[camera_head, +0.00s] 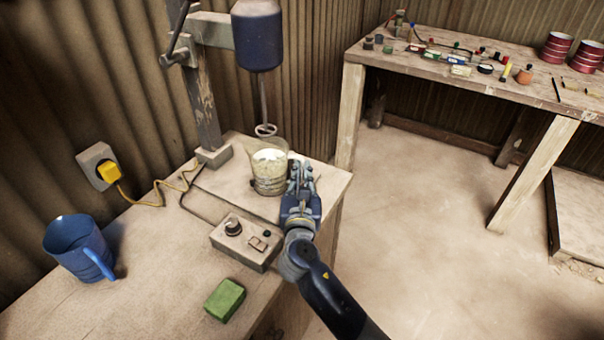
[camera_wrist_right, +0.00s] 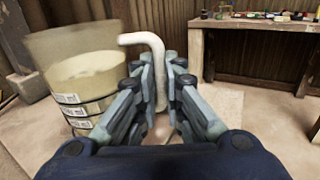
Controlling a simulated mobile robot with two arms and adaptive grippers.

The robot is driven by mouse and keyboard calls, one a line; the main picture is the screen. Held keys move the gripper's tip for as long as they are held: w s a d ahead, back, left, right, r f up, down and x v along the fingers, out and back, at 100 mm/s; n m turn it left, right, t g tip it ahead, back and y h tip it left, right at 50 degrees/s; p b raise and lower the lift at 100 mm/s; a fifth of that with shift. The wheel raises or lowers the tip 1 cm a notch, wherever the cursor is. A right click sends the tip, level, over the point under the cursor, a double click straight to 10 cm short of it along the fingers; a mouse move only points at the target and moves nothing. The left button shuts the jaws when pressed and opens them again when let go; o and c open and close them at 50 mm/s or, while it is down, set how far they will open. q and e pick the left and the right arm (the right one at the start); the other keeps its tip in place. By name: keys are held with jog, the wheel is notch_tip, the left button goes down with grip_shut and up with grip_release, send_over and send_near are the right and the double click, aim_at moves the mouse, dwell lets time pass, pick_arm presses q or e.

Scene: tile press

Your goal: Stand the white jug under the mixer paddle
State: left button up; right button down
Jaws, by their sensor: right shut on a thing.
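The white jug (camera_head: 269,178) is translucent with pale contents and stands upright at the back right of the workbench. In the right wrist view the jug (camera_wrist_right: 85,85) is at the left, with printed bands on its side. My right gripper (camera_head: 302,172) is at the jug's right side. In the right wrist view the gripper (camera_wrist_right: 158,95) is shut around the jug's white handle (camera_wrist_right: 143,39). The mixer paddle (camera_head: 265,130) hangs from the blue mixer motor (camera_head: 258,38), just above the jug's rim in the picture. I cannot tell whether it is exactly centred or whether the jug touches the bench. My left gripper is not in view.
A control box (camera_head: 246,243) with a knob sits in front of the jug. A green block (camera_head: 225,299) and a blue jug (camera_head: 78,248) are nearer on the workbench (camera_head: 150,300). The mixer post (camera_head: 203,105) stands behind. A second table (camera_head: 450,68) holds small items.

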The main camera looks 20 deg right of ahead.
jog(key=c, duration=1.6)
grip_release()
jog(key=shift+f, duration=0.2)
jog(key=v, duration=1.2)
jog(key=shift+r, duration=0.15)
